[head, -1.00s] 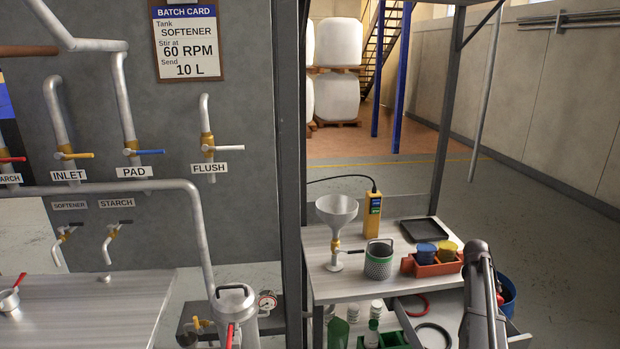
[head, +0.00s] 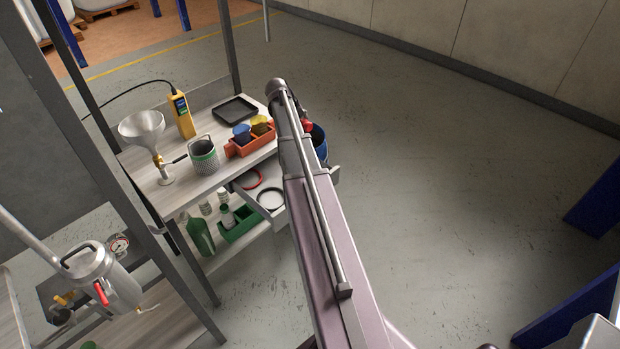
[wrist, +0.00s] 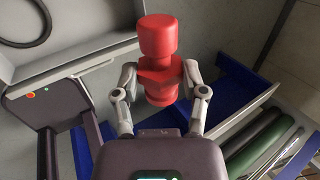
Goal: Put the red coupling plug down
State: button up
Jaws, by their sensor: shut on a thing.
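The red coupling plug (wrist: 158,58) is upright in the wrist view, between the two fingers of my gripper (wrist: 160,92), which is shut on it. In the head view a small red part of the plug (head: 308,126) shows beside the end of my arm, near the blue bin (head: 320,145). My arm hides most of the gripper there. The orange rack (head: 240,150) on the bench holds a blue plug (head: 242,132) and a yellow plug (head: 260,125).
The bench (head: 150,185) also carries a funnel (head: 142,126), a mesh basket (head: 204,158), a yellow handheld device (head: 183,117) and a black tray (head: 235,110). An open drawer (head: 283,207) holds rings. Blue panels (wrist: 225,100) show behind the plug.

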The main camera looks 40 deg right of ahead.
notch_tip(320, 180, up, 5)
jog(key=p, duration=0.4)
jog(key=shift+r, duration=0.1)
dwell(0.3)
